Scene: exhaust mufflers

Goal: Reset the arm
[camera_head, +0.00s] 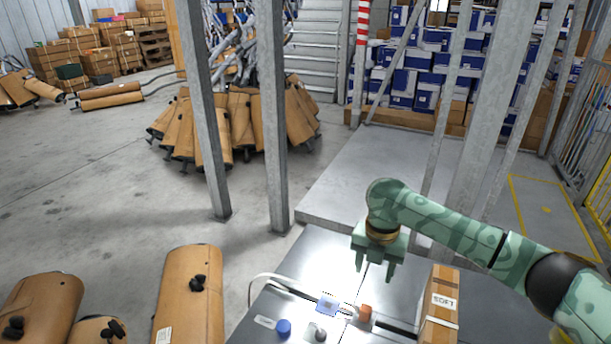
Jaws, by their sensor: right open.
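My right arm (455,228) is green with a camouflage pattern and comes in from the right. Its gripper (375,270) points down, open, with two green fingers apart and nothing between them. It hangs above the grey metal table (270,310). Below it on the table are a small orange block (365,314), a blue-white block (328,304), a blue round cap (284,327) and a grey knob-like piece (317,333). My left gripper is not in view.
A cardboard box (440,305) with a printed label stands on the table, right of the gripper and close below the arm. Steel posts (272,120) rise behind the table. Wrapped mufflers (190,290) lie on the floor to the left. Open floor lies beyond them.

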